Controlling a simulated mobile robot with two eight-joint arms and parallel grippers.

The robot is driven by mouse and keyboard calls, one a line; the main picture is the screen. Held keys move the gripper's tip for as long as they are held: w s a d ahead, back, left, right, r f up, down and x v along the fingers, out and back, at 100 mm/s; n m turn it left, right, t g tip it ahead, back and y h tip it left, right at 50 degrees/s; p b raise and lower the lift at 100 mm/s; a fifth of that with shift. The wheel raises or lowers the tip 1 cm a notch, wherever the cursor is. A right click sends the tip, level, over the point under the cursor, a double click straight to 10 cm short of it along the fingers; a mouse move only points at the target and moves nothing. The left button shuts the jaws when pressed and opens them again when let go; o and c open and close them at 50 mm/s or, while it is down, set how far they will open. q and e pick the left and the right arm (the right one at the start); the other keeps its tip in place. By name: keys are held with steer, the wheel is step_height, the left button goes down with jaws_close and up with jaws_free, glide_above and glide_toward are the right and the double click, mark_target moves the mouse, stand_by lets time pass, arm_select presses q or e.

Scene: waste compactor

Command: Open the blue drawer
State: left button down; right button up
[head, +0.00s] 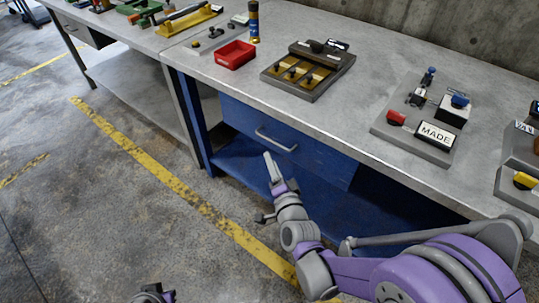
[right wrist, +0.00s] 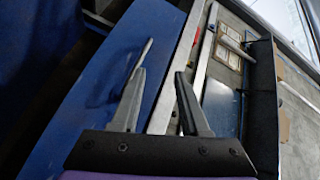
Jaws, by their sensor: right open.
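The blue drawer (head: 315,160) sits under the grey tabletop, its front seemingly close under the table edge and shut. Its silver bar handle (head: 276,140) is on the front. My right gripper (head: 264,186) is open and empty, in front of and below the handle in the head view. In the right wrist view the gripper (right wrist: 160,75) points at the blue drawer front (right wrist: 105,85), and the handle (right wrist: 146,52) lies just past the left finger's tip. I cannot tell whether they touch. Part of my left gripper (head: 152,293) shows at the bottom edge; its jaws are unclear.
The table (head: 380,85) carries a red bin (head: 235,55), a board with yellow parts (head: 305,72) and a "MADE" panel (head: 435,133). A blue lower shelf (head: 240,165) lies below the drawer. The floor in front, with a yellow line (head: 150,165), is clear.

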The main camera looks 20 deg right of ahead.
mark_target(272, 142)
step_height(272, 142, down, 5)
steer(key=w+d+m+t+h+b, duration=0.2)
steer(key=m+h+b, duration=0.1)
steer(key=m, duration=0.2)
arm_select(q)
steer(key=f, duration=0.5)
steer(key=shift+w+f, duration=0.25)
arm_select(e)
steer(key=shift+y, duration=0.3)
steer(key=w, duration=0.3)
steer(key=w+r, duration=0.1)
steer(key=w, duration=0.2)
steer(key=w+d, duration=0.1)
steer(key=w, duration=0.3)
steer(key=shift+r, duration=0.2)
jaws_close()
